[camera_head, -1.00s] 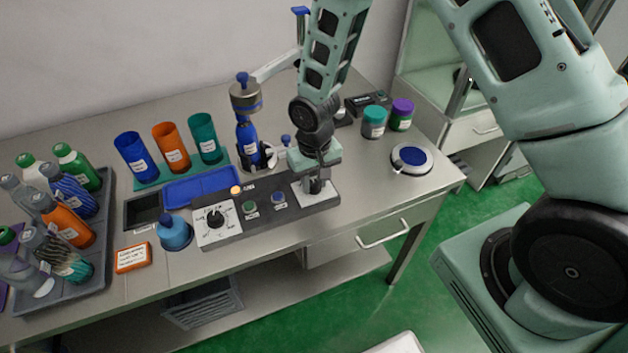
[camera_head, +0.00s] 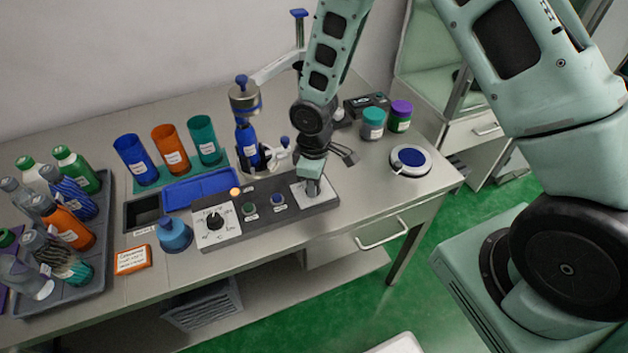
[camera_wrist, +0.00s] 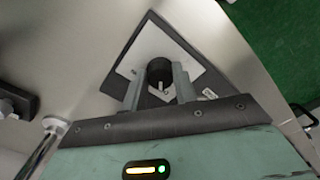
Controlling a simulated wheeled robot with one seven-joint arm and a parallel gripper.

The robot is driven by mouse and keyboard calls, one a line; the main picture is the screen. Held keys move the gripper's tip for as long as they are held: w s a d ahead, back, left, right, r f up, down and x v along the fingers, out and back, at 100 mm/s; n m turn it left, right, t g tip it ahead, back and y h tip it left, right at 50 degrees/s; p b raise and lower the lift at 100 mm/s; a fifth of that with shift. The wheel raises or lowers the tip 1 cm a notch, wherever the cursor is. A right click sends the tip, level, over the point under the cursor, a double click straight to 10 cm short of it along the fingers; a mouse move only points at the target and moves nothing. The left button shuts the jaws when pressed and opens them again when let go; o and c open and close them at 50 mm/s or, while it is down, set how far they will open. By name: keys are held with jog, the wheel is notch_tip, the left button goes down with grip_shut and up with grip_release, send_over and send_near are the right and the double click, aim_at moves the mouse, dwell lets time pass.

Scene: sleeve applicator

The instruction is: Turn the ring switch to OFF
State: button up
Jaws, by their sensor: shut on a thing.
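The ring switch is a black knob (camera_wrist: 158,69) on a white plate (camera_wrist: 148,48) at the right end of the dark control panel (camera_head: 262,212). In the head view my gripper (camera_head: 312,188) points down over that white plate (camera_head: 325,197) and largely hides the knob. In the wrist view my gripper's two fingers (camera_wrist: 160,84) stand on either side of the knob, shut on it. A small white mark shows on the knob's near side. The plate's lettering is too small to read.
A blue bottle (camera_head: 247,146) under the applicator stands behind the panel. A round blue-topped scale (camera_head: 410,160) is to the right.

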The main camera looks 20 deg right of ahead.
jog(key=shift+n, duration=0.7)
jog(key=o, duration=1)
jog(key=shift+c, duration=0.2)
notch_tip(320, 180, up, 17)
jog(key=shift+r, duration=0.2)
jog(key=s+a+r+m, duration=0.2)
jog(key=s+a+r, duration=0.1)
jog(key=s, duration=0.8)
jog(key=s+a+r+m, duration=0.2)
jog(key=s+a+r, duration=0.1)
jog(key=s, duration=0.9)
jog(key=shift+a+y, duration=0.15)
jog(key=shift+y, duration=0.15)
